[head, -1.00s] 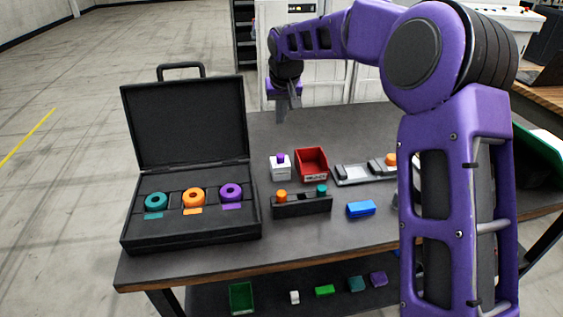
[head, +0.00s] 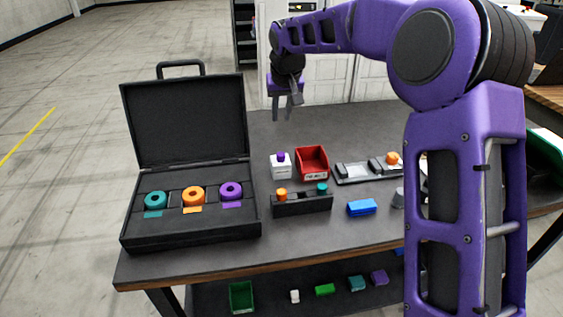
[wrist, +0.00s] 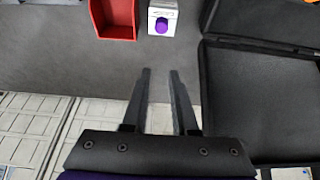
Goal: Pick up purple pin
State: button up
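The purple pin (head: 281,157) stands upright in a small white block (head: 281,171) on the dark table. In the wrist view the pin (wrist: 161,26) shows from above, beyond my fingertips and a little right of the middle. My gripper (head: 288,116) hangs over the back part of the table, above and behind the pin, clear of it. In the wrist view its two fingers (wrist: 160,72) are apart with nothing between them.
A red bin (head: 312,163) stands right beside the white block. A black holder (head: 302,203) with an orange and a teal pin is in front. An open black case (head: 190,225) with rings is at left. A grey tray (head: 352,172) and a blue block (head: 361,207) lie to the right.

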jog(key=o, duration=0.5)
jog(key=s+r, duration=0.1)
jog(key=s+d+r+b, duration=0.1)
jog(key=s, duration=0.1)
jog(key=s+r+b, duration=0.1)
jog(key=s, duration=0.1)
jog(key=shift+s+d+r, duration=0.15)
jog(key=shift+s+d, duration=0.1)
jog(key=shift+o, duration=0.2)
jog(key=b, duration=0.1)
send_near(281, 154)
jog(key=f, duration=0.2)
jog(key=shift+w+x, duration=0.2)
jog(key=shift+x, duration=1.3)
jog(key=shift+w+x, duration=0.25)
jog(key=shift+x, duration=1.3)
